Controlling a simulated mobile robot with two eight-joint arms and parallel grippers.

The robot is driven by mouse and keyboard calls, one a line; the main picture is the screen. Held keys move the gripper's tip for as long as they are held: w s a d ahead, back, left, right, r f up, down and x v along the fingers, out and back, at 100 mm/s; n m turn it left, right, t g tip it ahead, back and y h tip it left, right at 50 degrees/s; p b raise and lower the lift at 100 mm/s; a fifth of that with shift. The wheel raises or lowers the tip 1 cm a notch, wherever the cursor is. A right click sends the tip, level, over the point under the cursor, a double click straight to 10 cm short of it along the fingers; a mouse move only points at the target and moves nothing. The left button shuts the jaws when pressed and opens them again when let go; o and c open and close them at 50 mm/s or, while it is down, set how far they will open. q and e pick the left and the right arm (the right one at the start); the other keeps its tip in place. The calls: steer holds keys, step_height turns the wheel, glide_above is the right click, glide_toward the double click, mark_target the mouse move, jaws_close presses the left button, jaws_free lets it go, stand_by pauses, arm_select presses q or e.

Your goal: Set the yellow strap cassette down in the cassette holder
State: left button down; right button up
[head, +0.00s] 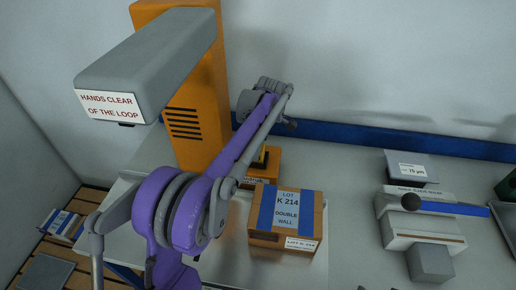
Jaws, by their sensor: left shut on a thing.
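My left arm comes in from the left and reaches to the back of the table. Its purple and grey links cover much of the work spot. My right gripper is not in view.
A cardboard box (263,226) with blue bands and a "K 214" label stands in front of the cassette. An orange column (200,110) with a grey overhanging head (150,70) rises at left. A grey device (420,220) with a black knob stands at right.

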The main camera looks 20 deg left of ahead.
arm_select(q)
steer(key=c, duration=0.7)
jaws_free()
steer(key=shift+f, duration=0.15)
steer(key=o, duration=0.5)
steer(key=shift+c, duration=0.2)
steer(key=shift+r, duration=0.25)
step_height(320, 180, up, 12)
steer(key=d+p, duration=0.1)
steer(key=shift+w+d, duration=0.25)
steer(key=shift+d, duration=0.1)
steer(key=shift+f, duration=0.2)
